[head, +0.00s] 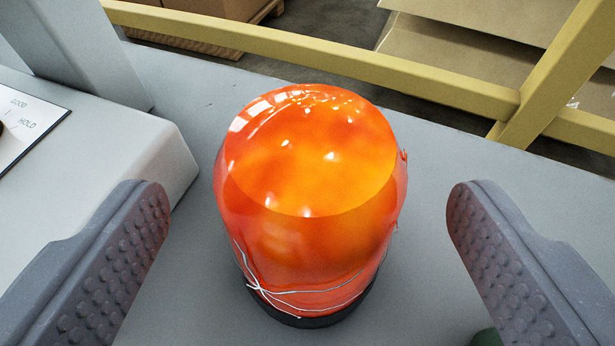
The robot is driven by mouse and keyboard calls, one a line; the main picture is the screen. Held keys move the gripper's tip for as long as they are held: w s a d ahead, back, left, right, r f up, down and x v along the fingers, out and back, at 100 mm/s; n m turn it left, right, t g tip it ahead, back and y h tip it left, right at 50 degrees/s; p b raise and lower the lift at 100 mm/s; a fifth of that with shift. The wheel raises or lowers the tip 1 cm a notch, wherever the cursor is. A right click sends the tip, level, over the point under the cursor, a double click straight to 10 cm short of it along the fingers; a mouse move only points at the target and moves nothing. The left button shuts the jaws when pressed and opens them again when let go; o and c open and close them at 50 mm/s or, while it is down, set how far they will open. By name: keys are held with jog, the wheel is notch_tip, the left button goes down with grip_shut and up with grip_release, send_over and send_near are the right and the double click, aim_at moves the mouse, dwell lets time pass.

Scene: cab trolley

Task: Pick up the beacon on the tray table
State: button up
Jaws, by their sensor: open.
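The orange beacon (312,200) stands upright on the grey tray table (440,180), in the middle of the head view. It has a glossy domed top, a dark base ring and a thin pale wire around its lower part. My gripper (308,215) is open, with one grey studded finger to the left of the beacon and one to the right. A gap shows between each finger and the beacon, and neither finger touches it in the picture. The beacon's far lower side is hidden.
A grey box (130,150) with a white label panel (25,120) stands close on the left, beside a grey post (75,50). A yellow rail (330,50) runs behind the table. A small dark green thing (487,338) shows partly beside the right finger. Cardboard boxes lie beyond.

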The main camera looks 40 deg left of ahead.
jog(key=shift+b+x, duration=0.45)
jog(key=shift+x, duration=2.25)
jog(key=shift+s, duration=0.1)
jog(key=c, duration=1.2)
